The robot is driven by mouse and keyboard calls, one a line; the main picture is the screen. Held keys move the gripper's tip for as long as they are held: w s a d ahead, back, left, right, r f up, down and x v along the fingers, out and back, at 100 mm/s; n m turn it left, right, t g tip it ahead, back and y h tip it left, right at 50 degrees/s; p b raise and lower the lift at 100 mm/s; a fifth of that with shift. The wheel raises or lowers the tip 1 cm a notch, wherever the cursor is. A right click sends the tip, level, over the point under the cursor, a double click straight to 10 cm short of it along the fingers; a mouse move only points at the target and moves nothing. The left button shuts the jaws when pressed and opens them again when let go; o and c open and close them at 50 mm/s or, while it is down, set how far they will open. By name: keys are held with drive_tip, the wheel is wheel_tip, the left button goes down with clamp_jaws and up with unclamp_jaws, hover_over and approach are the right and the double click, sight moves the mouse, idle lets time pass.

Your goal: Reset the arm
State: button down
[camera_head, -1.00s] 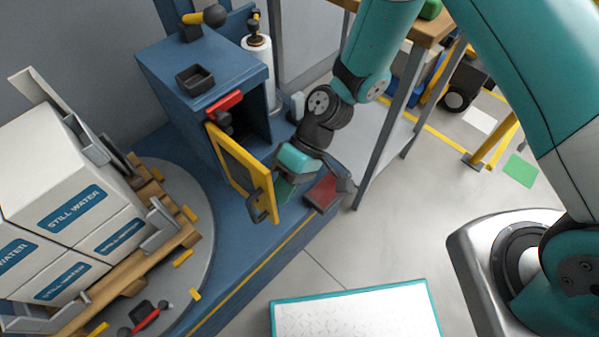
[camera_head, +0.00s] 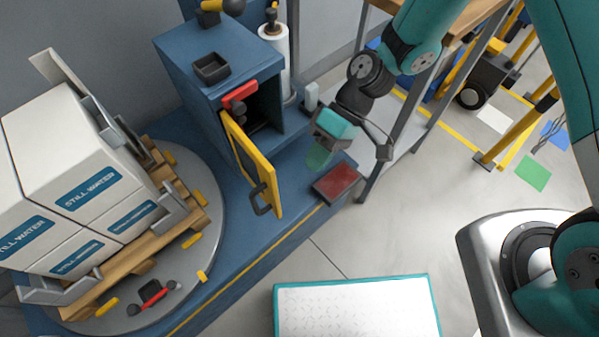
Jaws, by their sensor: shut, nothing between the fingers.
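My gripper (camera_head: 319,156) hangs to the right of the open yellow-framed door (camera_head: 256,165) of the blue cabinet (camera_head: 210,65). It is apart from the door and its dark handle (camera_head: 262,200), in front of the cabinet's right side and above the blue platform. Its jaws are shut with nothing held. The fingertips are small and partly hard to make out. My arm comes down from the top right, bent at the wrist. The door stands swung outward from the dark cabinet opening, with a red latch block (camera_head: 239,94) above it.
A dark red pad (camera_head: 336,182) lies on the platform below my gripper. A grey-legged table (camera_head: 425,130) stands close to the right of it. A turntable (camera_head: 205,235) with a pallet of boxes is at left.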

drive_tip(key=v, duration=0.5)
drive_tip(key=shift+s+d+r, duration=0.1)
drive_tip(key=shift+s+d, duration=0.05)
drive_tip(key=shift+d, duration=0.4)
drive_tip(key=s+d+r+m+t+h, duration=0.1)
drive_tip(key=s+d+r+t, duration=0.15)
drive_tip(key=r, duration=0.55)
drive_tip(key=s+d+r+t+h, duration=0.1)
drive_tip(key=s+d+r+t, duration=0.1)
drive_tip(key=s+r, duration=0.35)
drive_tip(key=s+d+r+m+t+h, duration=0.1)
drive_tip(key=s+d+r+t, duration=0.1)
drive_tip(key=r, duration=0.7)
wheel_tip(320, 180, up, 14)
drive_tip(key=p, duration=1.4)
drive_tip(key=shift+s, duration=0.3)
